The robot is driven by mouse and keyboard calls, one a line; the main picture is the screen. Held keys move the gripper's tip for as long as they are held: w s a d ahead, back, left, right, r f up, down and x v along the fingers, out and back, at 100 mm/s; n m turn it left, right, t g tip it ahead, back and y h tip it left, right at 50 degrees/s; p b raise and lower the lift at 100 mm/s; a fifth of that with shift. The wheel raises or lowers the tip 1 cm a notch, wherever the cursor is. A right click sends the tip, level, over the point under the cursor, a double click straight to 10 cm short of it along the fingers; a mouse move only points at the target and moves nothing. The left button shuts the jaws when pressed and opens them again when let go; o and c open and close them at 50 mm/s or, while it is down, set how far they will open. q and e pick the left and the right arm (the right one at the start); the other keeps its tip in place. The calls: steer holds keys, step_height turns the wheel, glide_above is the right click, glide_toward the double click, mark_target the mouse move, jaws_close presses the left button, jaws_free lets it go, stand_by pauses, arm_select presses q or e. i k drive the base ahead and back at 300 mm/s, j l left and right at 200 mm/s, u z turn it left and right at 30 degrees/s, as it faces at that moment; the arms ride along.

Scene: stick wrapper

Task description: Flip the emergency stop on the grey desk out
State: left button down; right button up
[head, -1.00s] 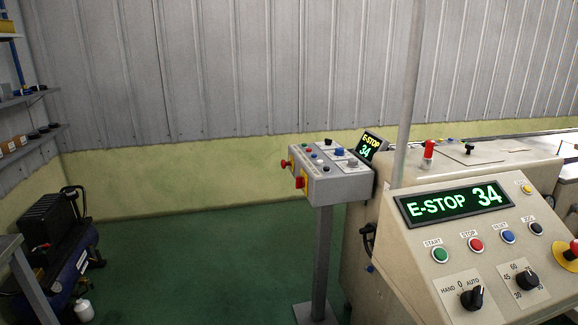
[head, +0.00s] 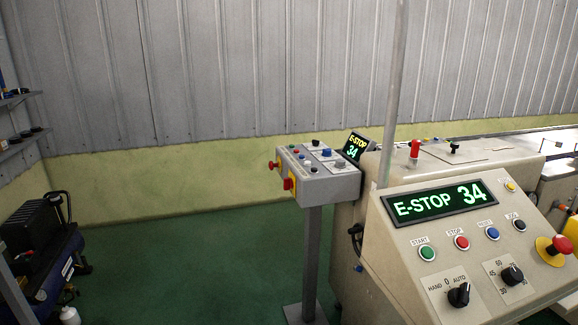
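The grey desk (head: 331,189) is a small grey control box on a post (head: 311,254), left of the cream machine. A red knob (head: 273,165) sticks out from its left end. A red part on a yellow plate (head: 289,184) sits on its front face; these are small, and I cannot tell which is the emergency stop or whether it is pressed in. Its top carries several small buttons and knobs. A small display (head: 355,147) behind it reads E-STOP 34. Neither of my grippers is in view.
A cream sloped console (head: 405,228) stands at the right front, with a display (head: 439,202) reading E-STOP 34, several buttons, two selectors and a red mushroom button (head: 557,246). A black and blue machine (head: 40,255) is at the left. The green floor (head: 190,265) between is clear.

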mark_target(272, 165)
steer(key=i+j+z, duration=0.25)
steer(key=z, duration=0.2)
steer(key=i+j+z, duration=0.15)
steer(key=j+z, duration=0.3)
steer(key=i+j, duration=0.15)
steer(key=j, duration=0.25)
steer(key=i+j+z, duration=0.1)
steer(key=j, duration=0.3)
steer(key=i+j, duration=0.15)
steer(key=j, duration=0.25)
steer(key=i+j, duration=0.15)
steer(key=j, duration=0.25)
steer(key=i+j+z, duration=0.1)
steer(key=j, duration=0.3)
